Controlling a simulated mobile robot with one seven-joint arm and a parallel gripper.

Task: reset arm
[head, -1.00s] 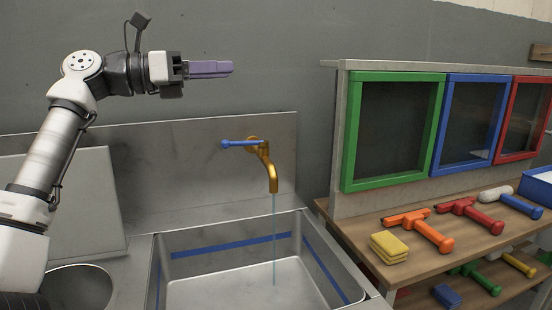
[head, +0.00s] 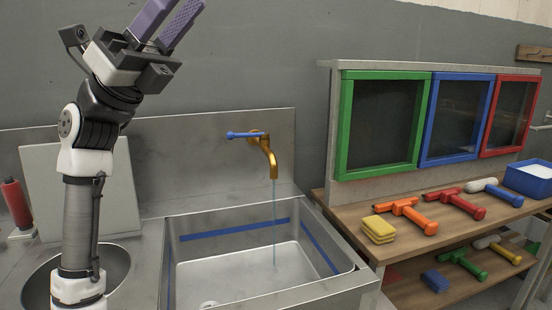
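My gripper (head: 168,22) is at the upper left, raised above the counter and angled up to the right. Its two purple fingers stand apart with a gap between them, and nothing shows in the gap. The fingertips reach the top edge of the view. My gripper touches nothing that I can see. Below and right of it, the brass tap (head: 264,150) with a blue lever (head: 244,135) runs a thin stream of water into the steel sink (head: 245,262).
A red bottle-shaped thing (head: 16,203) stands at the left behind my arm. On the right, a wooden shelf (head: 345,222) holds a yellow sponge (head: 378,229), an orange squeegee (head: 408,214), other tools and a blue bin (head: 530,180). Green, blue and red framed panels stand behind.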

